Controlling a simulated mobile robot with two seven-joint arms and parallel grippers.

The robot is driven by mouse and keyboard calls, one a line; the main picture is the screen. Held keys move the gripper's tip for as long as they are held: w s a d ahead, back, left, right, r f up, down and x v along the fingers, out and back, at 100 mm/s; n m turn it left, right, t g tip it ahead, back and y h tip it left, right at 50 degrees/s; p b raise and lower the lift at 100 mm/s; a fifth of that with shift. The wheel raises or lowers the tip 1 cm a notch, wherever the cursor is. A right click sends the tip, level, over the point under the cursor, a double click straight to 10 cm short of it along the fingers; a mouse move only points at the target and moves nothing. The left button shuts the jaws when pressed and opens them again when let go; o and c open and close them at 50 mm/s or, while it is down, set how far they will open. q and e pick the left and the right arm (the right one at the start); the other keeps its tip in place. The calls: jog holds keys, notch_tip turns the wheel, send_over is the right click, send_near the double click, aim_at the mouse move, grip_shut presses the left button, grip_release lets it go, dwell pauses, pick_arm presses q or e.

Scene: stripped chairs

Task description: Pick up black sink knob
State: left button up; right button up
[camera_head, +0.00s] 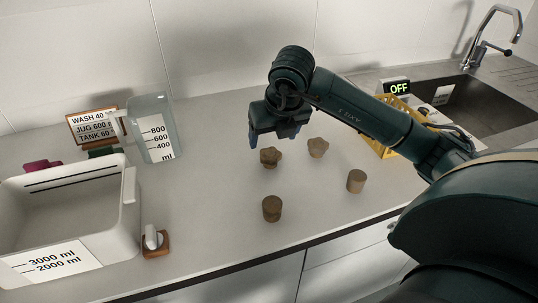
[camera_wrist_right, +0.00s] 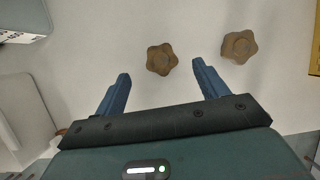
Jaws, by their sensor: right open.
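My right gripper (camera_head: 280,134) hangs open and empty over the counter, pointing down. In the right wrist view its two blue fingers (camera_wrist_right: 161,74) are spread apart. A brown star-shaped knob (camera_head: 270,157) lies just below and in front of it; it also shows beyond the gap between the fingertips in the wrist view (camera_wrist_right: 161,59). A second star-shaped knob (camera_head: 318,147) lies to its right (camera_wrist_right: 239,46). Two brown cylindrical pieces (camera_head: 272,208) (camera_head: 356,181) stand nearer the front. The only clearly black knob is the small tip (camera_head: 507,52) on the tap lever. My left gripper is out of view.
A white tank (camera_head: 131,207) and a measuring jug (camera_head: 157,133) stand at the left. A wooden block with a metal fitting (camera_head: 155,243) is beside the tank. A yellow crate (camera_head: 372,134) and the sink (camera_head: 470,108) are at the right.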

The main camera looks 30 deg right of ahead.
aim_at(270, 153)
jog(key=shift+s+p+x, duration=0.15)
jog(key=shift+p+x, duration=0.2)
jog(key=shift+x, duration=1.2)
jog(key=shift+s+p+x, duration=0.15)
jog(key=shift+p+x, duration=0.15)
jog(key=shift+x, duration=1.25)
jog(key=shift+f, duration=0.1)
jog(key=shift+c, duration=0.3)
jog(key=c, duration=1)
